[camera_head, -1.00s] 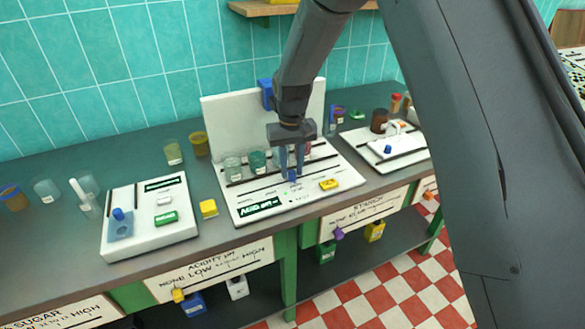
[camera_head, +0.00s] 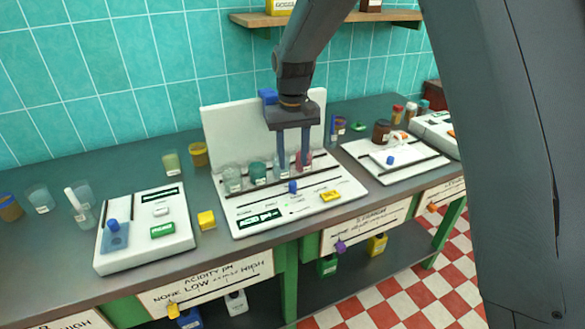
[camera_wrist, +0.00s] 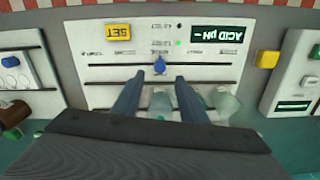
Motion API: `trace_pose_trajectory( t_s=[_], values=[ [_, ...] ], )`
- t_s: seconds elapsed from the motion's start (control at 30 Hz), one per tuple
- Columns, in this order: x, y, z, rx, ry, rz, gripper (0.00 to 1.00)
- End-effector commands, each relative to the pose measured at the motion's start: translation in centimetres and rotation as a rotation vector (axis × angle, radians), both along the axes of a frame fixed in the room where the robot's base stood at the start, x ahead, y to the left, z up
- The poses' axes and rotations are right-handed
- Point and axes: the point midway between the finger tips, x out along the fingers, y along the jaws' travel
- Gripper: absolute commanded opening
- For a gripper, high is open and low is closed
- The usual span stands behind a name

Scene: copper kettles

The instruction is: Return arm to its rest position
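My gripper (camera_head: 294,168) hangs fingers-down over the middle white station (camera_head: 245,213) marked ACID pH. Its two blue-grey fingers are apart, with nothing seen held between them. In the wrist view my gripper (camera_wrist: 158,85) also shows open, with a blue knob (camera_wrist: 159,66) on the station panel beyond the gap. The same knob (camera_head: 292,187) stands just below the fingers in the head view. Part of the row of glass jars is behind the fingers.
A green jar (camera_head: 257,172) and a clear jar (camera_head: 232,178) stand on the station, before its upright white back panel (camera_head: 228,125). A yellow block (camera_head: 207,220) and another white station (camera_head: 165,250) are to the left. A wooden shelf (camera_head: 400,17) is above.

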Motion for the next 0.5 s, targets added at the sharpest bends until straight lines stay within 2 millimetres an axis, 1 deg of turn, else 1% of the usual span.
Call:
trace_pose_trajectory(
  t_s=[0.37, 0.47, 0.5],
  values=[
    [0.0, -0.1, 0.3, 0.000, 0.000, -0.001, 0.39],
    [-1.0, -1.8, 0.5, 0.002, -0.007, -0.019, 0.39],
    [-1.7, -3.0, 0.6, 0.004, -0.011, -0.033, 0.39]
  ],
)
